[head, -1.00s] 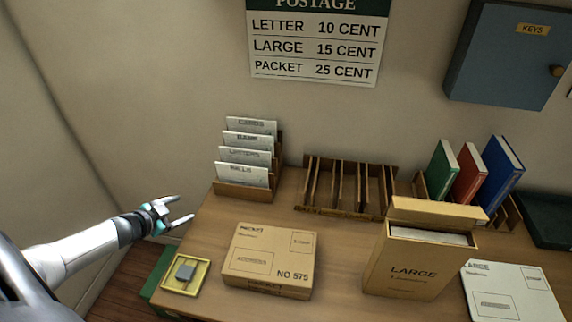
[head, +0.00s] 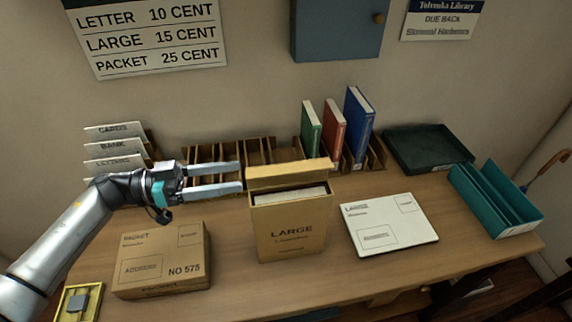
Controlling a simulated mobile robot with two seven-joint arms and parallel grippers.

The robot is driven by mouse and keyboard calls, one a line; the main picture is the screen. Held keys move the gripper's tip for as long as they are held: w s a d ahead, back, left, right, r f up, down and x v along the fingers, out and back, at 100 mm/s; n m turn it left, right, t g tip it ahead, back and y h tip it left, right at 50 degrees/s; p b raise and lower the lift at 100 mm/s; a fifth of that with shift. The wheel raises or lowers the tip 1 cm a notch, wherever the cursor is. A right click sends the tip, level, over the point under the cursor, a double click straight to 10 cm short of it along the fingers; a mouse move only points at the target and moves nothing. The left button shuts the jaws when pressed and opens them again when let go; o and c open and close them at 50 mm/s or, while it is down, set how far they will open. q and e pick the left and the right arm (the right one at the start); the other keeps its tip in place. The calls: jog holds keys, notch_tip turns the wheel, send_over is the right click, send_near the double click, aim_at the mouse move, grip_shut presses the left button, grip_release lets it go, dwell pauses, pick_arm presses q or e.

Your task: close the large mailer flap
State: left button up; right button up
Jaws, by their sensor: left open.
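The large mailer (head: 290,235) is a tan box marked LARGE, standing upright near the middle of the desk. Its flap (head: 288,173) is raised at the back of the mouth, and pale contents (head: 290,195) show in the opening. My left gripper (head: 240,178) is open and empty, with its two fingers pointing right, just left of the flap. A small gap seems to lie between the fingertips and the flap. My right gripper is not in view.
A packet box (head: 163,260) lies at the left, below my left arm. A white flat mailer (head: 390,224) lies to the right. Behind stand a wooden slotted rack (head: 270,150) and upright books (head: 334,132). A green tray (head: 430,147) and a teal holder (head: 497,199) are at the right.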

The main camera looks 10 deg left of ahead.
aim_at(285, 168)
pick_arm(q)
jog(key=x, duration=1.1)
jog(key=shift+d+p, duration=0.1)
jog(key=shift+p, duration=0.2)
jog(key=shift+c, duration=0.4)
grip_shut()
